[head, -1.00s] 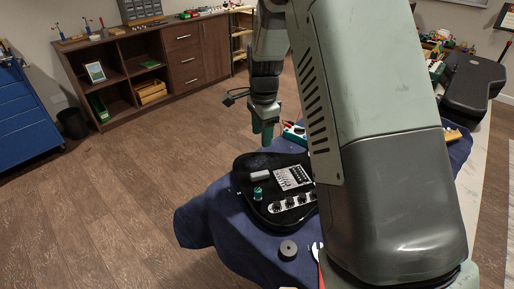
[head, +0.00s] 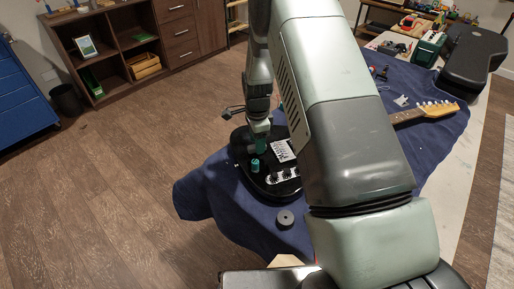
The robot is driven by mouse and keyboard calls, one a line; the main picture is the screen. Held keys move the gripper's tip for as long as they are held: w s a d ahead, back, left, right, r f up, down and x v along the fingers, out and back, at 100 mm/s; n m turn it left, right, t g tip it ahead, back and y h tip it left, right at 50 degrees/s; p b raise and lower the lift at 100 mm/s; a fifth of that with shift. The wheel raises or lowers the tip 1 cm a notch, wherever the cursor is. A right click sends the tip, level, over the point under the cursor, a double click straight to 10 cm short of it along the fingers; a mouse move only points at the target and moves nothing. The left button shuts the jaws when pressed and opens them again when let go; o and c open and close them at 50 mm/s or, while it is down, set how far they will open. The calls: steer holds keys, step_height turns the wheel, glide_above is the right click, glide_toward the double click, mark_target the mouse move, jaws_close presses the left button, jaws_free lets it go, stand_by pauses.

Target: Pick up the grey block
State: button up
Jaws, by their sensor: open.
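My gripper (head: 260,146) is low over the upper left part of the black guitar body (head: 243,154), its green fingers pointing down. It is open. A small pale grey block lay on the guitar at this spot in the earlier frame. The fingers now hide it, and I cannot tell whether it sits between them or whether they touch it. A small teal cylinder (head: 255,166) stands on the guitar just in front of the fingers.
The guitar lies on a blue cloth (head: 215,190) over a bench. A dark grey ring-shaped piece (head: 285,218) lies on the cloth in front. The guitar's neck (head: 425,112) extends right beyond my arm. A black case (head: 468,58) stands at the back right.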

steer(key=shift+f, duration=0.6)
jaws_close()
steer(key=shift+r, duration=0.1)
step_height(320, 180, up, 10)
stand_by(0.4)
